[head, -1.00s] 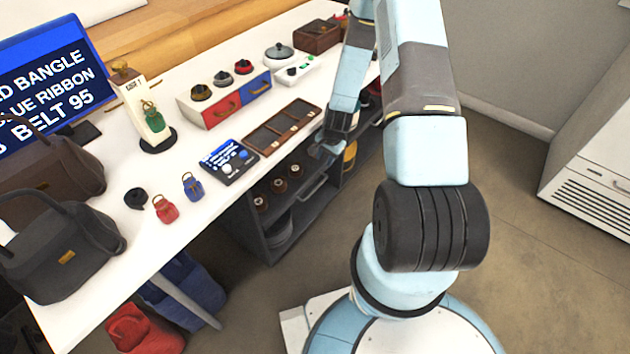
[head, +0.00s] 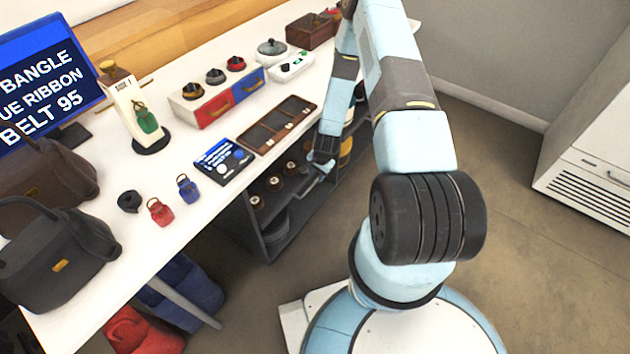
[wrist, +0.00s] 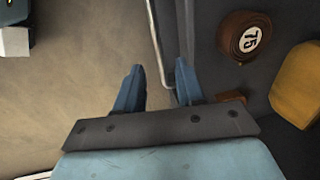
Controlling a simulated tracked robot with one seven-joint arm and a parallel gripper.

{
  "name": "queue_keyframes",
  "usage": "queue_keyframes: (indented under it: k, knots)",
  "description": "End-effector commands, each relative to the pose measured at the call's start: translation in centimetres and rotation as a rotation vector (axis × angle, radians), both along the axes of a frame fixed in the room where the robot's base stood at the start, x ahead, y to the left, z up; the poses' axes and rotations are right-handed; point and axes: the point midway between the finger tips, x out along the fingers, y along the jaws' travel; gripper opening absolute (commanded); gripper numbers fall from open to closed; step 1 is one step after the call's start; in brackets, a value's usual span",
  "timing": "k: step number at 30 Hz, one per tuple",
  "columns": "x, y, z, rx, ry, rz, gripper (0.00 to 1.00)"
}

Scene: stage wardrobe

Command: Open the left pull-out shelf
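The left pull-out shelf (head: 268,222) is in the dark grey cabinet under the table and carries several brown belt rolls (head: 274,184). It looks pushed in. Its pale bar handle (head: 309,188) runs along the front, and the bar also shows in the wrist view (wrist: 155,38). My gripper (head: 320,166) is at the far end of this handle. In the wrist view my gripper (wrist: 158,82) is open, with the end of the bar between its two spread fingers. A gap shows on both sides of the bar. Contact cannot be told.
A brown roll marked 75 (wrist: 243,37) and a yellow item (wrist: 298,85) lie beside my gripper. The white table (head: 182,219) above holds bags, a drawer box (head: 222,98) and a compartment tray (head: 277,124). The floor (head: 510,220) to the right is clear.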

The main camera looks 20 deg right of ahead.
Motion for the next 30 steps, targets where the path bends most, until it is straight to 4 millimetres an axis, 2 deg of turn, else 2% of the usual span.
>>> queue_keyframes:
  k: [6, 12, 24, 30]
  knots:
    - [0.4, 0.4, -3.1, 0.0, 0.001, 0.0, 0.38]
    - [0.7, 0.6, -4.7, 0.001, 0.001, 0.0, 0.38]
    - [0.8, 0.6, -5.1, 0.0, 0.0, 0.0, 0.38]
    - [0.8, 0.6, -5.1, 0.0, 0.0, -0.001, 0.19]
